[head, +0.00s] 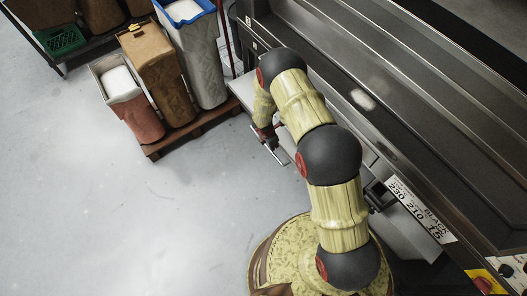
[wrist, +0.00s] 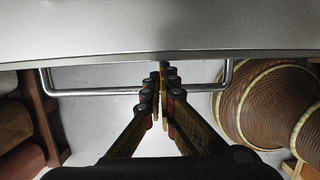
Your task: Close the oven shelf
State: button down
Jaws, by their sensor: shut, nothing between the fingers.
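The oven shelf (wrist: 60,32) shows in the wrist view as a smooth pale metal panel across the top. A silver bar handle (wrist: 95,92) juts from its edge. My gripper (wrist: 164,76) is shut and empty, its fingers crossing in front of the bar with the tips close to the shelf's edge; I cannot tell if they touch. In the head view, a pale strip of the shelf (head: 243,89) sticks out below the oven front, the rest hidden by my arm. The handle (head: 275,156) and my gripper (head: 268,133) show beside it.
The dark metal oven front (head: 410,110) runs along the right, with a label plate (head: 422,209). Several bins (head: 160,75) stand on a wooden pallet (head: 190,130) at the upper left. Brown ribbed round things (wrist: 265,100) lie right in the wrist view. Floor (head: 110,220) at left is clear.

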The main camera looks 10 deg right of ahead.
jog(key=w+d, duration=0.1)
jog(key=d, duration=0.3)
jog(key=w+d+p, duration=0.1)
jog(key=w+d, duration=0.1)
jog(key=d, duration=0.2)
jog(key=w+d+p, duration=0.1)
jog(key=w+d, duration=0.1)
jog(key=d, duration=0.2)
jog(key=shift+w+d, duration=0.2)
jog(key=shift+d, duration=0.15)
jog(key=shift+a, duration=0.15)
